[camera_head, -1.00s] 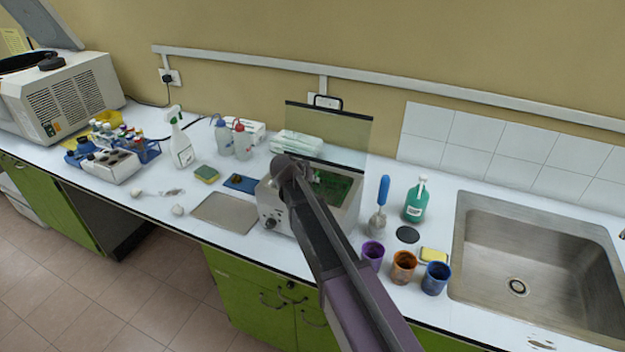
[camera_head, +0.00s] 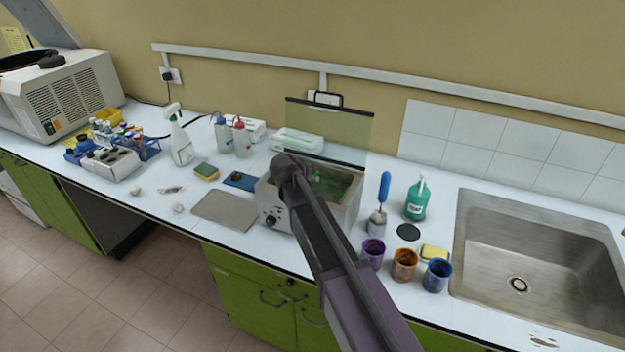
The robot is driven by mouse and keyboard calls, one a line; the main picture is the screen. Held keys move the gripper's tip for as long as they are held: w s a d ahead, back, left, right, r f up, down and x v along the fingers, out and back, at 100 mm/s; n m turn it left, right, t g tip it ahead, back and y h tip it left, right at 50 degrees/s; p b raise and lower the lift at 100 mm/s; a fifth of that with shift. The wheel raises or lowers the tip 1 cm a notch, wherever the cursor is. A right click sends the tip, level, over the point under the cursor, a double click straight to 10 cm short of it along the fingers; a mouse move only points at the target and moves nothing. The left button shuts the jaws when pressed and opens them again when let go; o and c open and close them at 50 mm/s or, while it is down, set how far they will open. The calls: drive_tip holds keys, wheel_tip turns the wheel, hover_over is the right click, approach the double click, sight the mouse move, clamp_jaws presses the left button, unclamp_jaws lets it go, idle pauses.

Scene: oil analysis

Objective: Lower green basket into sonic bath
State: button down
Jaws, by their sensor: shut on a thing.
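The sonic bath (camera_head: 350,216) is a grey metal box with a dial on its front, standing on the counter left of the sink. Its glass lid (camera_head: 341,128) stands raised behind it. The green basket (camera_head: 333,186) shows inside the bath opening, below the rim as far as I can see. My gripper (camera_head: 292,170) is over the bath's left part, shut on the basket. I cannot tell whether the basket touches the bath floor.
Purple, orange and blue cups (camera_head: 404,264) stand right of the bath, near a blue-handled brush (camera_head: 382,200) and a green soap bottle (camera_head: 416,202). The sink (camera_head: 470,245) is further right.

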drive_tip(key=shift+s+f+b, duration=0.15)
drive_tip(key=shift+f+b, duration=0.15)
drive_tip(key=shift+f, duration=0.1)
drive_tip(key=c, duration=0.7)
unclamp_jaws()
drive_tip(key=shift+f, duration=0.1)
drive_tip(key=shift+r, duration=0.25)
